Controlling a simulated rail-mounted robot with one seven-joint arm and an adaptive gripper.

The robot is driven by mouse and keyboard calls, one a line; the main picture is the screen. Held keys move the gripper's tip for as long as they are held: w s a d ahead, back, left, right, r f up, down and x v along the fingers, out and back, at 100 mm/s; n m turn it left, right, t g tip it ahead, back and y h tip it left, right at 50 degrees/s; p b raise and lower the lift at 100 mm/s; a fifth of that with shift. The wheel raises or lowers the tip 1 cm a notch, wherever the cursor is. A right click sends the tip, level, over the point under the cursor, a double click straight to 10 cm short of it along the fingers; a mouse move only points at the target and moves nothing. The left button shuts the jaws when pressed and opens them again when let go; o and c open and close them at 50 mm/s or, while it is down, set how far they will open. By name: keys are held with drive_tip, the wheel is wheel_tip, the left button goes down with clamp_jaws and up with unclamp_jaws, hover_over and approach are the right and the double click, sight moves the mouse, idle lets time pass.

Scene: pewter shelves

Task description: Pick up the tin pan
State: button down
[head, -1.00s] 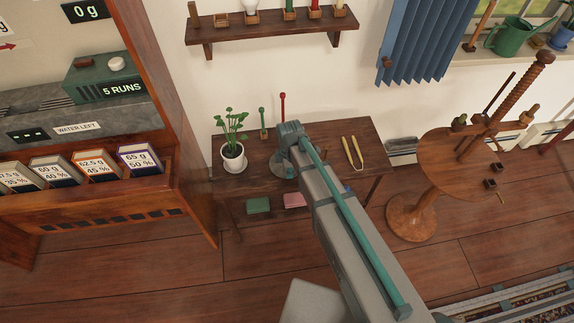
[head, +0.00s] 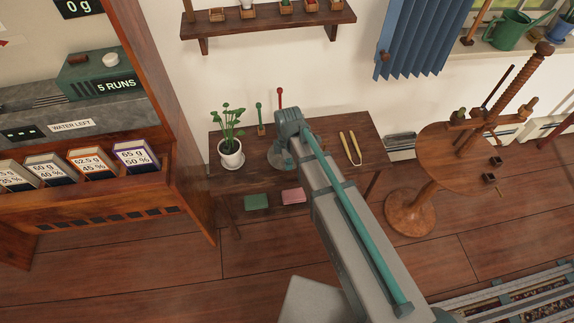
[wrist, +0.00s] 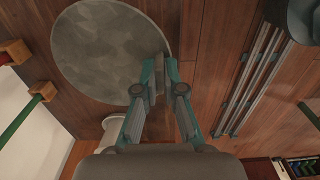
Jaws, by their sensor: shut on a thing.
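The tin pan (wrist: 105,50) is a round, mottled grey disc in the upper left of the wrist view. My gripper (wrist: 158,75) is shut on its right edge, with both teal-sided fingers close together there. In the head view the end of my arm, with my gripper (head: 281,157), is over the table (head: 325,160); my arm hides most of that area, and I cannot make out the pan clearly there.
A potted plant (head: 231,153) stands left of my gripper. Green and red upright rods (head: 280,98) stand behind it. Wooden tongs (head: 350,148) lie to the right. Green and pink blocks (head: 256,202) sit below the tabletop. A round wooden stand (head: 412,210) is further right.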

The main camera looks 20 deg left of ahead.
drive_tip(key=s+d+r+p, duration=0.1)
drive_tip(key=s+d+r, duration=0.5)
drive_tip(key=s+r, duration=0.4)
drive_tip(key=shift+s+d+r+p, duration=0.25)
drive_tip(key=shift+d+r+p, duration=0.15)
drive_tip(key=shift+r, duration=0.15)
